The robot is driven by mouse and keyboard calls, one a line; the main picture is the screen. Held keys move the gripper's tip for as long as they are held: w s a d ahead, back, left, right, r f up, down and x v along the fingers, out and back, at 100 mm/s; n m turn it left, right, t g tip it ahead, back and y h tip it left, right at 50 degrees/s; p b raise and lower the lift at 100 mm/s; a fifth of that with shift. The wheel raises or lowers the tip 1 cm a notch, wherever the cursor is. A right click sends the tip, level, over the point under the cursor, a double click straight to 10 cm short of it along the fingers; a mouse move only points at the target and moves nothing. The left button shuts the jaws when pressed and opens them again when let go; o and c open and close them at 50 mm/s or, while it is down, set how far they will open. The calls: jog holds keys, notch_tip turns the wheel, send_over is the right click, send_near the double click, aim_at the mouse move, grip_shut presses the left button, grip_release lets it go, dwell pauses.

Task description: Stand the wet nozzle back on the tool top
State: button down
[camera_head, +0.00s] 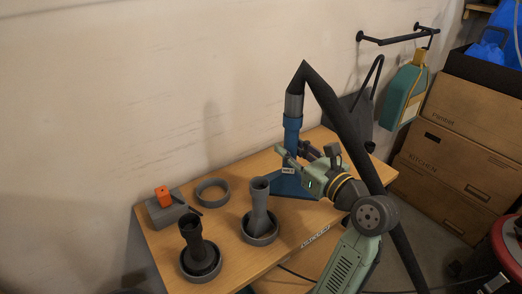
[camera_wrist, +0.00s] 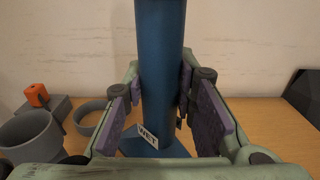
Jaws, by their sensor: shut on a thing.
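The wet nozzle is a blue upright tube (camera_head: 292,135) with a wide flat blue foot and a white WET label (camera_head: 288,171); it also shows in the wrist view (camera_wrist: 160,60). Its foot appears to rest on the wooden tool top (camera_head: 237,263), towards the back right. My gripper (camera_head: 293,158) is shut around the tube above the foot, one purple pad on each side in the wrist view (camera_wrist: 161,90). A grey collar (camera_head: 294,104) and a bent black hose (camera_head: 345,122) join the tube's upper end. My gripper hides part of the foot.
An empty grey ring (camera_head: 212,184) lies left of the nozzle. Two dark nozzles (camera_head: 194,240) (camera_head: 259,205) stand in other rings nearer the front. A grey block (camera_head: 165,211) carries an orange piece (camera_head: 162,195). Cardboard boxes (camera_head: 463,130) stand right.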

jog(key=w+a+f+p, duration=0.1)
jog(key=w+a+f, duration=0.1)
jog(key=w, duration=0.3)
jog(key=w+a+f, duration=0.2)
jog(key=w+a, duration=0.2)
jog(key=w, duration=0.1)
jog(key=shift+f+p, duration=0.25)
jog(key=shift+p, duration=0.15)
jog(key=shift+w+f, duration=0.1)
jog(key=c, duration=1.3)
grip_release()
jog(key=shift+f, duration=0.1)
jog(key=b+v, duration=0.1)
jog(key=v, duration=1.1)
jog(key=shift+a+b, duration=0.1)
jog(key=shift+b, duration=0.25)
